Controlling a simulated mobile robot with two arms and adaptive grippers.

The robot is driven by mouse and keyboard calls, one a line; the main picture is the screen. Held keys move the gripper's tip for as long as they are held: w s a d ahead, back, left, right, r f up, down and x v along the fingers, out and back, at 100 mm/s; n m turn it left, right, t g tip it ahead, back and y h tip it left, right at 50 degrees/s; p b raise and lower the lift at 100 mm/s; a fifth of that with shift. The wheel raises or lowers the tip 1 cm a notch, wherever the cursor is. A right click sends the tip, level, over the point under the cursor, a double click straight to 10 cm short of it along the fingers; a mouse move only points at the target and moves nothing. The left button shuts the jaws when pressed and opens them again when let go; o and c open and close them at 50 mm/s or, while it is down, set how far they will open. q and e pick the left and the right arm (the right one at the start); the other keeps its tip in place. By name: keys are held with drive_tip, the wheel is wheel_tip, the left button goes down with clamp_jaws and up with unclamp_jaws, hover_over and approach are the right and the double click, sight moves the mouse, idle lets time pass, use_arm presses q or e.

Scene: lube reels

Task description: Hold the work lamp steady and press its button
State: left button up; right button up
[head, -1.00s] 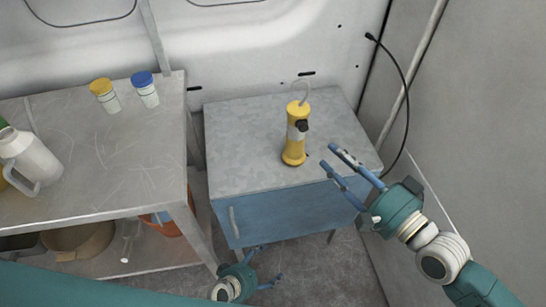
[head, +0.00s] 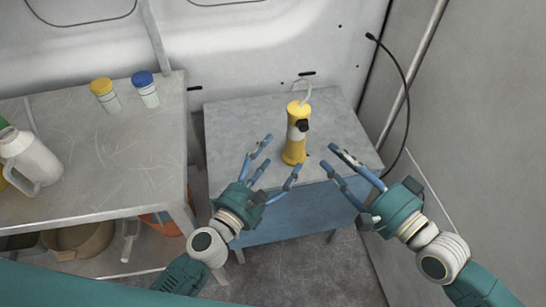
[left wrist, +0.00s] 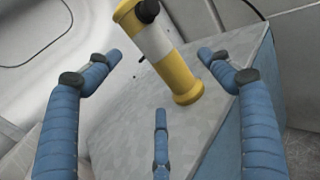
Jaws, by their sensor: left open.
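The work lamp (head: 294,148) is yellow with a pale middle band, a black knob on its side and a hook on top. It stands upright on the grey top of a blue cabinet. It also shows in the left wrist view (left wrist: 162,50), ahead of the fingers. My left gripper (head: 268,158) is open and empty, just left of and in front of the lamp, apart from it. My right gripper (head: 335,165) has its fingers spread, to the right of the lamp, and holds nothing. I cannot tell whether the black knob is the button.
The blue cabinet (head: 240,118) has free room around the lamp. A metal bench (head: 120,160) at left holds a white jug (head: 32,160), a yellow-capped jar (head: 105,96) and a blue-capped jar (head: 145,90). A black cable (head: 407,95) hangs by the right wall.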

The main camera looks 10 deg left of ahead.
sight(288, 138)
use_arm(q)
drive_tip(key=shift+n, duration=0.5)
drive_tip(key=x, duration=1)
drive_tip(key=shift+w+a+r, duration=0.1)
drive_tip(key=shift+w, duration=0.4)
drive_tip(key=c, duration=1.7)
drive_tip(key=shift+c, duration=0.5)
use_arm(e)
clamp_jaws()
